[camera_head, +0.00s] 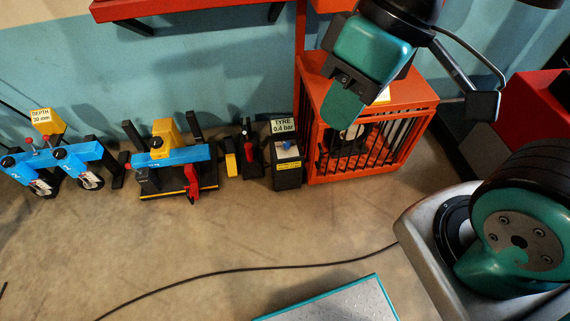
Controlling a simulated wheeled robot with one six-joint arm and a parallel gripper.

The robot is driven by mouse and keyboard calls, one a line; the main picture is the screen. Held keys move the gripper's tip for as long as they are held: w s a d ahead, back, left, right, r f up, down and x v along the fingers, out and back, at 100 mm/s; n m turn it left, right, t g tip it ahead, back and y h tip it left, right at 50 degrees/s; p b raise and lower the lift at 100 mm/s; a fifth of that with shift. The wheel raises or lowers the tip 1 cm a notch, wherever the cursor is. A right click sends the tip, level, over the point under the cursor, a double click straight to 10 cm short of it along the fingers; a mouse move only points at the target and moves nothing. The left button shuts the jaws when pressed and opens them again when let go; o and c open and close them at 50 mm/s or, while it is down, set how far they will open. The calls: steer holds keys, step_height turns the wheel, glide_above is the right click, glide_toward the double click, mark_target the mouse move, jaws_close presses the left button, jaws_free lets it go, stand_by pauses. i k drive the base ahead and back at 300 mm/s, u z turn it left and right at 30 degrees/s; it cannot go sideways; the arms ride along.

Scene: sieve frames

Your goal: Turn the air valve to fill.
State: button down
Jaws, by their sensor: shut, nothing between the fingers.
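A dark box (287,174) stands on the floor against the wall, with a sign above it reading TYRE 0.4 bar (283,126). My arm comes down from the top over the orange cage.
The orange barred cage (318,120) stands right beside the box. Left are a red-handled dark unit (249,150), a blue rig with a yellow block (170,158) and a blue DEPTH rig (62,153). A cable (250,269) crosses the open floor; a teal-edged plate (340,304) is in front.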

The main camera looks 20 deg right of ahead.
mark_target(286, 144)
steer(key=u, duration=0.15)
steer(key=i, duration=0.85)
steer(key=u, duration=0.6)
